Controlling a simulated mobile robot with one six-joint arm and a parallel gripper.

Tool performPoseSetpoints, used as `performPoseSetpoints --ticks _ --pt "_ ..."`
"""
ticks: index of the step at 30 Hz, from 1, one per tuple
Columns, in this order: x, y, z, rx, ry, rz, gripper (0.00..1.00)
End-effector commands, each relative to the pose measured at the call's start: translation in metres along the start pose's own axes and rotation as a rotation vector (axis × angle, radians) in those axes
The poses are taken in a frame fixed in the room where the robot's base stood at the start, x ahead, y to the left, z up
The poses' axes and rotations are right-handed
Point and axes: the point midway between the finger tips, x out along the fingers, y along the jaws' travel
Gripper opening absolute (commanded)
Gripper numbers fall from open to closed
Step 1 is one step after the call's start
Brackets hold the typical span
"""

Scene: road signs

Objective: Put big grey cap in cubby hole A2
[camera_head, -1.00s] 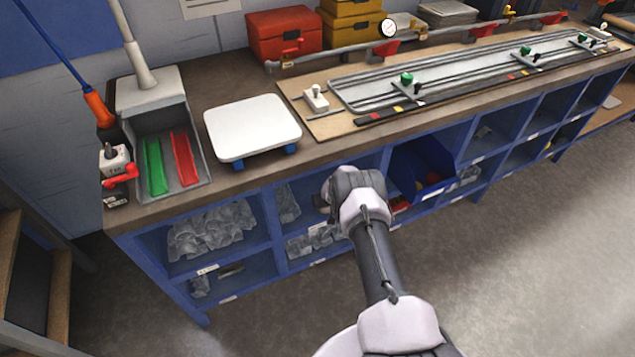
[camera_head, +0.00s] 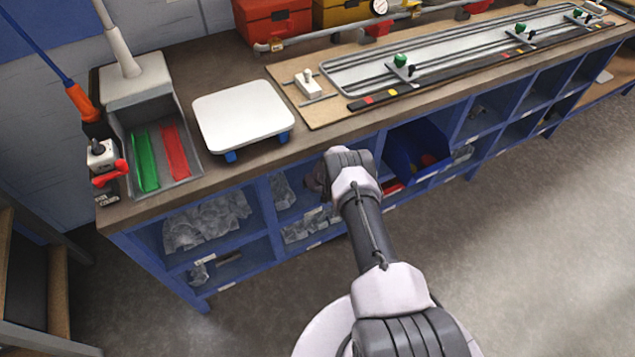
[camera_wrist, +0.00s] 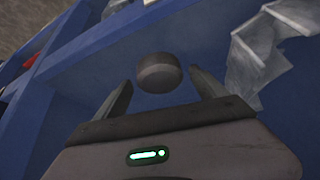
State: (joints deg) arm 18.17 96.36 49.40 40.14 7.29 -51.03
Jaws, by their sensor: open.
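A grey round cap (camera_wrist: 158,70) sits on a blue surface in the wrist view, inside what looks like a cubby. My gripper (camera_wrist: 160,84) is open, with one finger on each side of the cap near the fingertips. I cannot tell whether either finger touches it. In the head view my arm reaches into the front of the blue cubby shelving (camera_head: 262,205), and the cap and fingertips are not clearly visible there. The cubby labels are too small to read, so I cannot tell which hole is A2.
Clear plastic bags (camera_wrist: 255,55) lie right of the cap in the wrist view. Left cubbies hold more bags (camera_head: 205,222), and a blue bin (camera_head: 420,150) sits right of my arm. A white scale (camera_head: 243,117) and grey tray (camera_head: 190,172) stand on the benchtop. The floor at right is clear.

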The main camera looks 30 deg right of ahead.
Motion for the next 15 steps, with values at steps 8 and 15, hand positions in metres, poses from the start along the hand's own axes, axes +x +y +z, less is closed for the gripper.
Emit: performPoseSetpoints --ticks 8,15 --pt "-0.022 0.0 -0.006 0.001 -0.001 -0.001 0.82" --pt "-0.05 0.0 -0.007 0.001 -0.002 0.0 0.82"
